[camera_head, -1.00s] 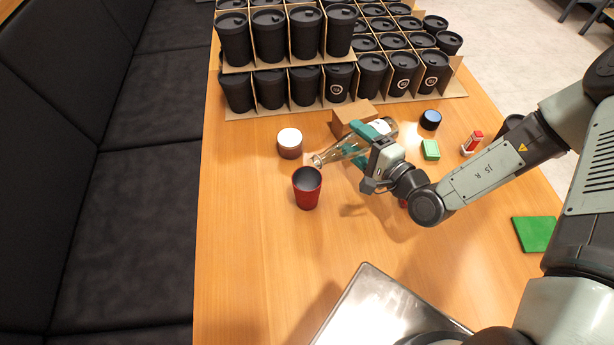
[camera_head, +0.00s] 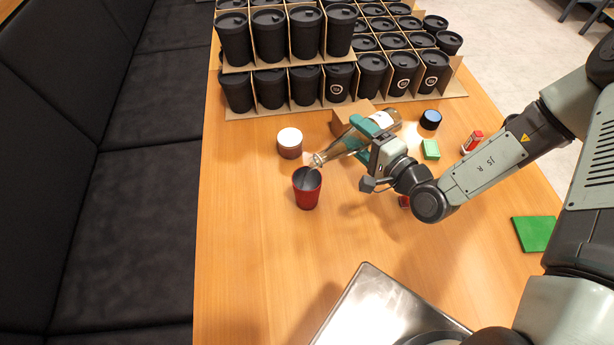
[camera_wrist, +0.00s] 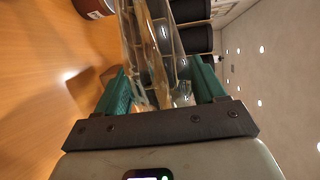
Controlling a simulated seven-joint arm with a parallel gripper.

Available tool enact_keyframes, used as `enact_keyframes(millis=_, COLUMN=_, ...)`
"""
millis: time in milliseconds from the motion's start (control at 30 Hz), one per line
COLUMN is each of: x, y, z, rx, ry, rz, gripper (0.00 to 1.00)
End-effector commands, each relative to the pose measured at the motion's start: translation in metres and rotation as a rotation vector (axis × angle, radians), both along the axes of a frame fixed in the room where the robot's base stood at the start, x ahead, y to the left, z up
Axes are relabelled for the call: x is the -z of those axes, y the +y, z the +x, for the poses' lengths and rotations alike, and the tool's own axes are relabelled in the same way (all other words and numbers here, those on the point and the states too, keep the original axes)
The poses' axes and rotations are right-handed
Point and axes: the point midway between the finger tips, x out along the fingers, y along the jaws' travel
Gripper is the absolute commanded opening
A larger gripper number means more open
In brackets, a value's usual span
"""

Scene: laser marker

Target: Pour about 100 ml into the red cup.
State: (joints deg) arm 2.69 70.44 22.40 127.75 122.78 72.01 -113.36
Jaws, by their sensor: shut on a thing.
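The red cup (camera_head: 307,195) stands upright on the table, dark inside. My gripper (camera_head: 361,132) is shut on a clear glass bottle (camera_head: 342,147) with a pale label, held tilted with its neck down to the left. A thin streak seems to run from the mouth into the cup; the level inside cannot be told. In the wrist view the bottle (camera_wrist: 150,50) lies between the green fingers, with brownish liquid along it.
A white-topped dark red jar (camera_head: 290,142) stands behind the cup. A cardboard box (camera_head: 350,116), a blue-topped black jar (camera_head: 430,120), a green block (camera_head: 431,150) and a red-and-white stamp (camera_head: 473,141) are to the right. Black lidded cups (camera_head: 305,86) in cardboard dividers fill the back. A metal plate (camera_head: 385,310) lies in front.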

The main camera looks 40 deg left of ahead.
Motion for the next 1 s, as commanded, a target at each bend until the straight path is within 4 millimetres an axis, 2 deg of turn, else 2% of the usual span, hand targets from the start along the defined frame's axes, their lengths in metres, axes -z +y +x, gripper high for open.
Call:
enact_keyframes(millis=300, x=-0.0022, y=-0.0013, z=0.0068, rx=0.0, ry=-0.011, rz=-0.001, gripper=0.15)
enact_keyframes(millis=1000, x=-0.0047, y=-0.0016, z=0.0085, rx=-0.001, ry=-0.029, rz=-0.007, gripper=0.15)
